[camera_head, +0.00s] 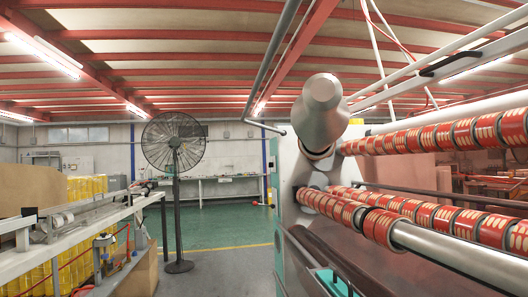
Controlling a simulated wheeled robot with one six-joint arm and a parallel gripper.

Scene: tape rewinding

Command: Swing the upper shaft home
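The upper shaft (440,137) carries a row of red-and-cream tape rolls and runs from the machine's end housing out past the right edge. Below it, two more rows of red rolls run the same way: a rear row (400,205) and a front row (352,216) on a bare grey metal shaft (440,250). A grey rounded metal part (321,112) stands at the left end of the upper shaft and hides the area behind it. I cannot tell how it joins the shaft. My gripper is not visible in this view.
The machine's pale end housing (287,190) fills the centre right. A long bench (90,222) with yellow rolls (85,188) lines the left. The floor between bench and machine is clear apart from the fan.

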